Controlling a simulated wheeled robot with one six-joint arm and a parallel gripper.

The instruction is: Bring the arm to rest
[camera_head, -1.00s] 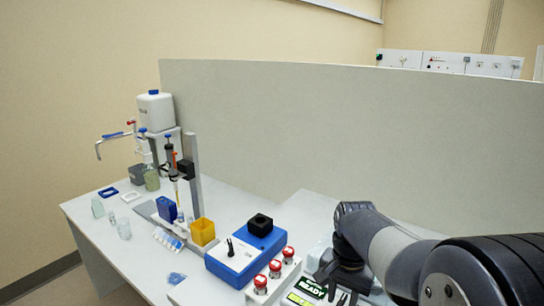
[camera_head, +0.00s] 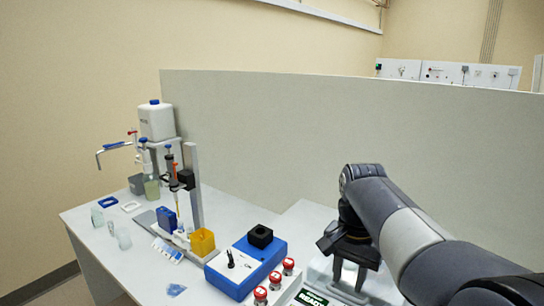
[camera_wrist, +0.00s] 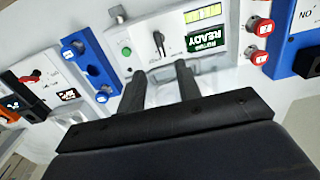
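My gripper (camera_head: 348,276) is at the lower right in the head view, pointing down above the white bench. In the wrist view its two dark fingers (camera_wrist: 160,82) stand apart with nothing between them. Beyond the fingertips is a white device (camera_wrist: 178,38) with a green READY display (camera_wrist: 206,37), a green button and a dark lever. My arm reaches in from the right edge in the head view. I cannot tell the exact gap between the fingers and the device.
A blue-and-white box (camera_head: 246,266) with a black block and red-capped vials (camera_head: 275,281) stand left of my gripper. Farther left are a yellow cup (camera_head: 202,242), a dispenser stand and a white bottle (camera_head: 156,121). A grey partition (camera_head: 330,120) runs behind the bench.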

